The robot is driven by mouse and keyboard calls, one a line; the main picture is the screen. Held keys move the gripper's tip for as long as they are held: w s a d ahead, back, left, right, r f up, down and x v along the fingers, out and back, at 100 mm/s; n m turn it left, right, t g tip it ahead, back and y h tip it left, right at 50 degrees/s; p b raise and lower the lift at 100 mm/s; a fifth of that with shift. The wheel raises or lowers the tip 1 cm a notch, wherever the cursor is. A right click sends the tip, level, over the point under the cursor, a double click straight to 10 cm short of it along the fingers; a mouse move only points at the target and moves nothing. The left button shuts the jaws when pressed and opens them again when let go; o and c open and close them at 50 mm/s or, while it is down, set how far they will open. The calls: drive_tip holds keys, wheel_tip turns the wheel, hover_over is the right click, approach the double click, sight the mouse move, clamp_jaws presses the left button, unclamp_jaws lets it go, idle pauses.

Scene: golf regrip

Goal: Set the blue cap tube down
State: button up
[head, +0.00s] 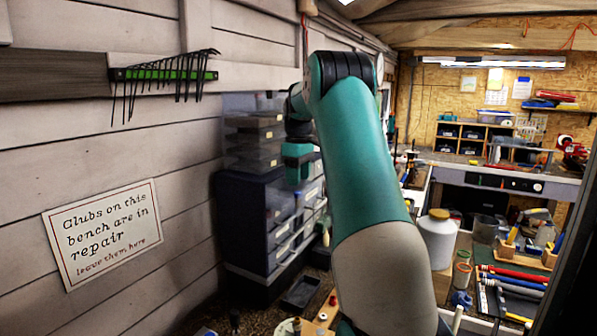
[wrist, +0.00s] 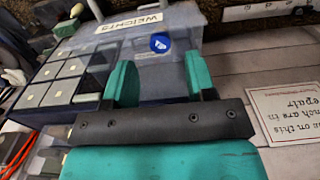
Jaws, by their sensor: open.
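A round blue cap (wrist: 160,42) with a white mark shows in the wrist view, just beyond my fingertips and between them. It faces the camera in front of a translucent grey box; I cannot make out a tube body below it. My gripper (wrist: 160,80) has its two teal fingers spread apart, with no object visibly pinched between them. In the head view my gripper (head: 298,165) hangs in front of the dark drawer cabinet by the left wall, partly behind my arm.
A translucent box with a WEIGHTS label (wrist: 128,24) lies close beyond the fingers. The dark drawer cabinet (head: 243,215) has stacked clear bins (head: 250,135) on top. A wall sign (head: 103,232) hangs left. A white jar (head: 437,240) stands right of my arm.

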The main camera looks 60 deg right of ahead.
sight(298, 193)
wheel_tip(298, 193, up, 5)
drive_tip(key=w+a+n, duration=0.2)
drive_tip(key=w+a, duration=0.2)
drive_tip(key=a, duration=1.2)
drive_tip(key=s+a+f+n+t+y, duration=0.1)
drive_tip(key=a, duration=0.7)
drive_tip(key=s+a+f+n, duration=0.1)
drive_tip(key=s+a, duration=0.1)
drive_tip(key=a, duration=0.6)
drive_tip(key=s+a+f+n+y, duration=0.1)
drive_tip(key=s+a+f, duration=0.2)
drive_tip(key=s+a, duration=0.7)
drive_tip(key=s+a+f+n+g+y, duration=0.1)
drive_tip(key=s+a+f+y, duration=0.1)
drive_tip(key=s+a, duration=0.8)
drive_tip(key=shift+s+a+f+b, duration=0.25)
drive_tip(key=shift+s+f+b, duration=0.15)
drive_tip(key=shift+s+f, duration=0.3)
